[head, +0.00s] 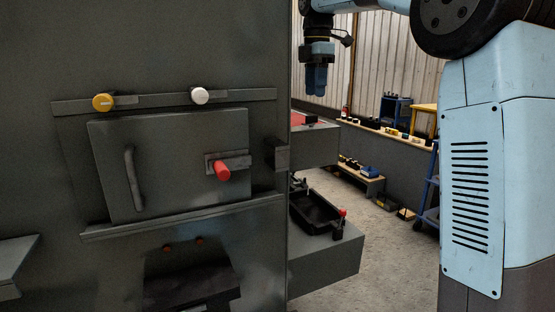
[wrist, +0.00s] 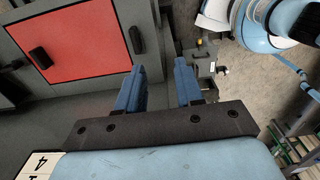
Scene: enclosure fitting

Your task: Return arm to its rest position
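My gripper (head: 316,80) hangs pointing down at the upper middle of the head view, to the right of the grey enclosure (head: 180,40). In the wrist view my gripper (wrist: 158,88) shows two blue fingers held apart with a gap between them and nothing in it. It is open and empty. The enclosure's front has a closed grey door (head: 170,170) with a vertical handle and a red knob (head: 222,170). A yellow knob (head: 102,102) and a white knob (head: 199,95) sit on the rail above the door.
A grey shelf (head: 340,262) juts from the enclosure's right side and holds a black tray (head: 314,212). A red panel (wrist: 75,38) shows in the wrist view. A low bench (head: 360,178) and blue racks stand farther back. Open floor (head: 385,240) lies between.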

